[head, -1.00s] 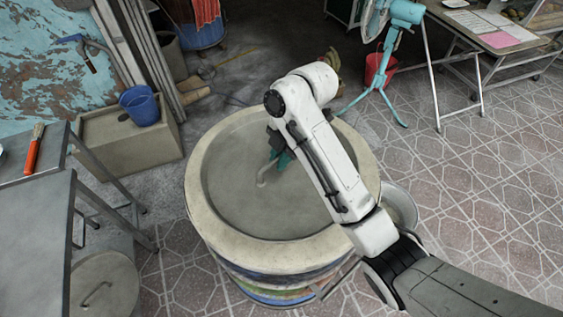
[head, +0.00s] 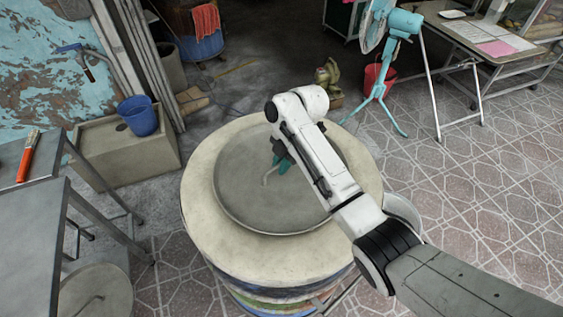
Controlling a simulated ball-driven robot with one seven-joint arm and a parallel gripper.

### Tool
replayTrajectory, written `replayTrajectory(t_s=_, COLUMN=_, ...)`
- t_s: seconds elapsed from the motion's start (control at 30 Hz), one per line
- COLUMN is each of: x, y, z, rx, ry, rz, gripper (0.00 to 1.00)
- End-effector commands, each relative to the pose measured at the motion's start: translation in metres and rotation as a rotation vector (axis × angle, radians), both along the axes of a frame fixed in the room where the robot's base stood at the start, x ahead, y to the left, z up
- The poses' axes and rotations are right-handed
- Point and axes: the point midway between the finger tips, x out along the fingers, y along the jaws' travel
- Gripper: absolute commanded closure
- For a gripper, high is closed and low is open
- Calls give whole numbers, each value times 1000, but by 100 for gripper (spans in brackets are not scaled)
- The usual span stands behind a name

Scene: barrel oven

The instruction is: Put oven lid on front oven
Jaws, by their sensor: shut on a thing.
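The oven lid (head: 260,205) is a round grey disc with a thin bent handle (head: 268,177). It lies level over the mouth of the front oven, the barrel with a broad pale rim (head: 210,240) and a coloured lower body. The rim shows all around the lid, except where my arm covers it. I cannot tell whether the lid touches the rim. My gripper (head: 281,165), with teal fingers, is shut on the lid's handle near the lid's middle. My arm hides the right part of the lid.
A metal table (head: 28,230) with a brush (head: 28,155) stands at left. A second round lid (head: 85,302) lies low at the lower left. A blue bucket (head: 138,115) sits on a concrete block behind. A teal fan (head: 385,75) stands behind right. The tiled floor at right is clear.

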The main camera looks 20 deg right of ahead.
Motion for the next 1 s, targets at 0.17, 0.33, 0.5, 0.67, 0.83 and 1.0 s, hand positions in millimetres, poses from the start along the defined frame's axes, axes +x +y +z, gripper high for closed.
replayTrajectory(t_s=0.17, x=1, y=0, z=-2, rx=-1, ry=-4, rz=0, gripper=100)
replayTrajectory(t_s=0.33, x=1, y=0, z=-3, rx=-1, ry=-3, rz=0, gripper=100)
replayTrajectory(t_s=0.5, x=0, y=0, z=-5, rx=-1, ry=0, rz=0, gripper=72)
replayTrajectory(t_s=0.67, x=0, y=0, z=-5, rx=-1, ry=0, rz=0, gripper=57)
replayTrajectory(t_s=0.83, x=0, y=0, z=-5, rx=-1, ry=0, rz=0, gripper=57)
replayTrajectory(t_s=1.0, x=0, y=-1, z=1, rx=0, ry=-2, rz=-1, gripper=57)
